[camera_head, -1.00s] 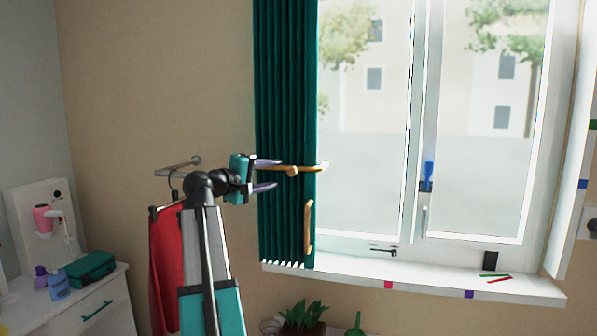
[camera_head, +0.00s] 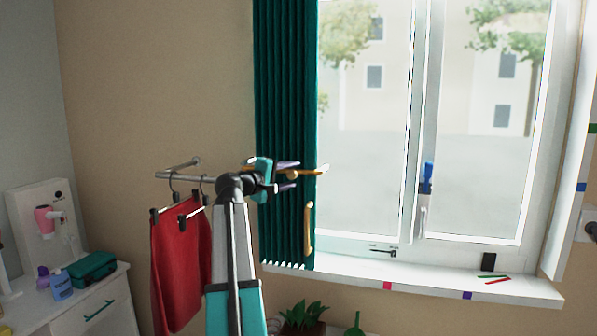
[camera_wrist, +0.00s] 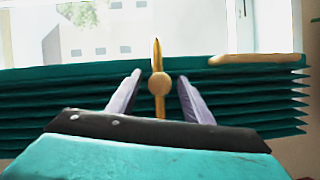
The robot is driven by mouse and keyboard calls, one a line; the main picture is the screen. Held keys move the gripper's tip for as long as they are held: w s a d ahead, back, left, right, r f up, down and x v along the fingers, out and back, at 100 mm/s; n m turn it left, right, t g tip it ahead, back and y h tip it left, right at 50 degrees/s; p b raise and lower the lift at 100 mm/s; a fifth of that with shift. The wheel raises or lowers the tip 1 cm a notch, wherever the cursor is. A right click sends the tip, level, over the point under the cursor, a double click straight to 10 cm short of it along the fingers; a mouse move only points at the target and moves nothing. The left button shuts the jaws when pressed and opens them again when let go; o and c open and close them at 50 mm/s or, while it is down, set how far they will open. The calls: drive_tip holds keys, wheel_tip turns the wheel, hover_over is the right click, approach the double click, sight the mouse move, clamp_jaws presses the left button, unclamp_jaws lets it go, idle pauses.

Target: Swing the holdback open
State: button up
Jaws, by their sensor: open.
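The holdback (camera_head: 306,172) is a gold-coloured bar with a round knob, lying level across the dark green curtain (camera_head: 285,90). In the wrist view its knob (camera_wrist: 159,83) and bar stand upright in the picture, in front of the curtain's folds (camera_wrist: 60,90). My gripper (camera_head: 290,176) is open at the curtain's front, level with the knob. In the wrist view its two pale purple fingers (camera_wrist: 160,79) stand on either side of the knob, with visible gaps. The holdback's left part is partly hidden by my gripper.
A wooden upright handle (camera_head: 308,230) hangs at the curtain's lower right edge. A red skirt (camera_head: 180,260) hangs on a rail (camera_head: 177,175) left of my arm. The window sill (camera_head: 400,283) and a potted plant (camera_head: 303,318) are below right.

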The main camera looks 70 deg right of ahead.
sight(300, 171)
drive_tip(key=shift+p+x, duration=0.65)
drive_tip(key=shift+x, duration=1.8)
clamp_jaws()
drive_tip(key=shift+s, duration=0.1)
